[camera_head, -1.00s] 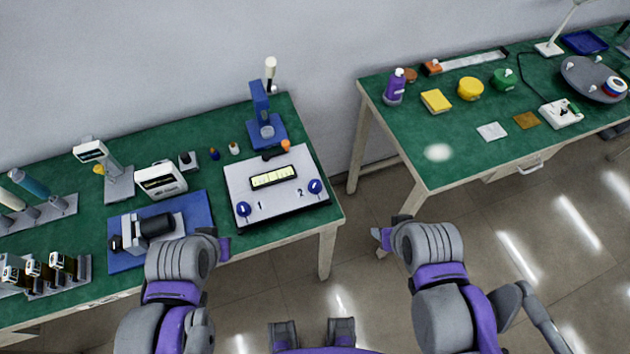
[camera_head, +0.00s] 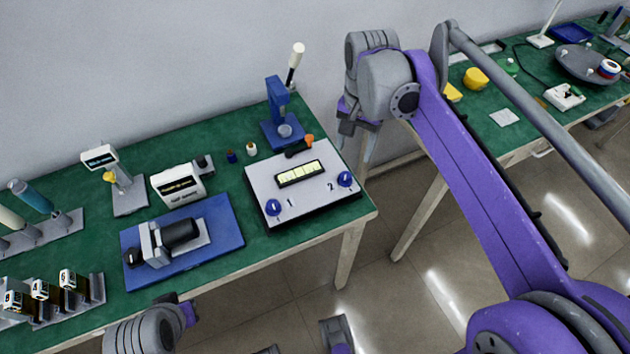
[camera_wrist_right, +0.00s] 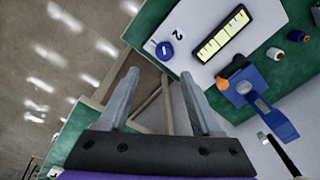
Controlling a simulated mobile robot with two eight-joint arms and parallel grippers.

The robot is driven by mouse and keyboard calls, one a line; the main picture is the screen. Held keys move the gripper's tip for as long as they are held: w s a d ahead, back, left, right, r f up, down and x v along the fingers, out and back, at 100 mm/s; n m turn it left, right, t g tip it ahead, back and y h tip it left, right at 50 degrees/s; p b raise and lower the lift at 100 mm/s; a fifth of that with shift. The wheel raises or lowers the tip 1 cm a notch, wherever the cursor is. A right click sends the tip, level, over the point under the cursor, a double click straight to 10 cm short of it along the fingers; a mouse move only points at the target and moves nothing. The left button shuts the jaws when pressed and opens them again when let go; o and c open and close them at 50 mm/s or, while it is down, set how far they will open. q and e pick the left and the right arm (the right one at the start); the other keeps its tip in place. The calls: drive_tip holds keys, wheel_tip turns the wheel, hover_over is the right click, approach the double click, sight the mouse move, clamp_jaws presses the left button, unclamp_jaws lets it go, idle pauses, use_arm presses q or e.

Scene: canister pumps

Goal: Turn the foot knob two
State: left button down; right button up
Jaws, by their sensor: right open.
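The blue foot knob marked 2 (camera_head: 345,179) sits at the front right of a white panel box (camera_head: 262,182) on the green left table. It also shows in the right wrist view (camera_wrist_right: 165,49), beyond my finger tips. A similar blue knob marked 1 (camera_head: 273,207) sits at the front left of the box. My right gripper (camera_head: 352,150) hangs just right of the box, above the gap between the tables. In the right wrist view its two fingers (camera_wrist_right: 160,82) are apart with nothing between them. My left gripper (camera_head: 190,312) is at the bottom, in front of the table; its jaws cannot be made out.
A blue press stand (camera_head: 281,132) and an orange-tipped lever (camera_head: 309,140) stand behind the box. A blue mat (camera_head: 222,222) with a pump lies to its left. The right table (camera_head: 508,143) is partly hidden behind my right arm.

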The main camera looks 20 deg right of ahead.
sight(346, 176)
drive_tip(key=shift+m, duration=0.3)
drive_tip(key=f, duration=0.3)
drive_tip(key=f+b, duration=0.1)
drive_tip(key=f, duration=0.3)
drive_tip(key=w+f, duration=0.1)
drive_tip(key=f, duration=0.2)
drive_tip(key=shift+w+a+f+b, duration=0.1)
drive_tip(key=shift+a+f+b, duration=0.1)
drive_tip(key=shift+f+b, duration=0.15)
use_arm(q)
drive_tip(key=shift+s+a+f, duration=0.15)
drive_tip(key=shift+a+f, duration=0.1)
drive_tip(key=shift+f, duration=0.25)
drive_tip(key=shift+s+a+f, duration=0.1)
drive_tip(key=shift+a+f, duration=0.1)
drive_tip(key=shift+f, duration=0.3)
use_arm(e)
drive_tip(key=shift+c, duration=0.2)
clamp_jaws()
